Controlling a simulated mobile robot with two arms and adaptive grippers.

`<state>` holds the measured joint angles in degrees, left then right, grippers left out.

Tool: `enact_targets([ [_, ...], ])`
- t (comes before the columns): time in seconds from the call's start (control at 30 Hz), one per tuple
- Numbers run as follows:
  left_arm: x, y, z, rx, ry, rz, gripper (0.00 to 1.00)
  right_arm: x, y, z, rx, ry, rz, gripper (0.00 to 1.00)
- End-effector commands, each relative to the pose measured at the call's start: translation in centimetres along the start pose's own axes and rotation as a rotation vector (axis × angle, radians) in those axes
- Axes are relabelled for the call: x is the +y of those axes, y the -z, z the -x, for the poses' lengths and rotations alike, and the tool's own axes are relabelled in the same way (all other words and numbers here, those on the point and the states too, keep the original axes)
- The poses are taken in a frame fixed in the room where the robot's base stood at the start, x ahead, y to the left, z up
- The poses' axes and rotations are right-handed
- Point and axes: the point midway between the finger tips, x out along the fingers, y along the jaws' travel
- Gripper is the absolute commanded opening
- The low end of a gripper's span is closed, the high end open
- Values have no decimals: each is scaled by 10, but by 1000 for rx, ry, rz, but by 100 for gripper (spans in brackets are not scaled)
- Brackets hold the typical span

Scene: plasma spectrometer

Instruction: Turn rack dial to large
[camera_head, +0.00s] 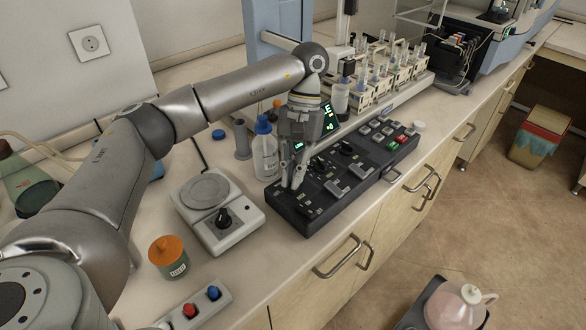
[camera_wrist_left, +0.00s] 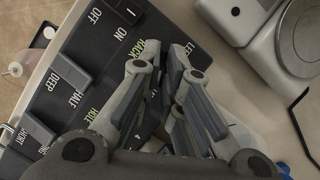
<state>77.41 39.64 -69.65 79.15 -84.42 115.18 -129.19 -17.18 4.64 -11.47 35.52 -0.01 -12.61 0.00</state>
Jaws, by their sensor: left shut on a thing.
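The black control panel (camera_head: 312,222) lies on the counter near its front edge, with several switches and dials. It also shows in the left wrist view (camera_wrist_left: 105,60), with labels such as OFF, ON, HALF, DEEP and one that seems to read RACK. My left gripper (camera_head: 291,183) points down at the panel's near left end. In the left wrist view its fingers (camera_wrist_left: 167,74) close around a small dark knob (camera_wrist_left: 173,70) beside that label, seemingly the rack dial. The fingers largely hide the knob, so I cannot read its setting. My right gripper is not in view.
A stirrer-like plate device (camera_head: 220,213) with a black knob stands left of the panel. A blue-capped bottle (camera_head: 265,155) stands close behind the gripper. Racks of tubes (camera_head: 380,75) stand further back. An orange-lidded jar (camera_head: 168,258) is at the front left.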

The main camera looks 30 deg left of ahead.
Motion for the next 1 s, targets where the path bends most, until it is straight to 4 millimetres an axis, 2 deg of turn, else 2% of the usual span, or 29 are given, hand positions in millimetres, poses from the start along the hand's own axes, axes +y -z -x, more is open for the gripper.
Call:
enact_targets([
  [0.3,1,0,1,3,32,-80,0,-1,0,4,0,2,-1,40],
  [0.77,1,0,1,3,35,-88,0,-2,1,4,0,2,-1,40],
  [0.8,1,0,1,3,35,-88,12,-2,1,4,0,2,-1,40],
  [0.9,1,0,0,3,35,-87,25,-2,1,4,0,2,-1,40],
  [0.93,1,0,0,2,35,-87,29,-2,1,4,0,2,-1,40],
  [1.0,1,0,0,2,36,-87,29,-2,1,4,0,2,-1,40],
])
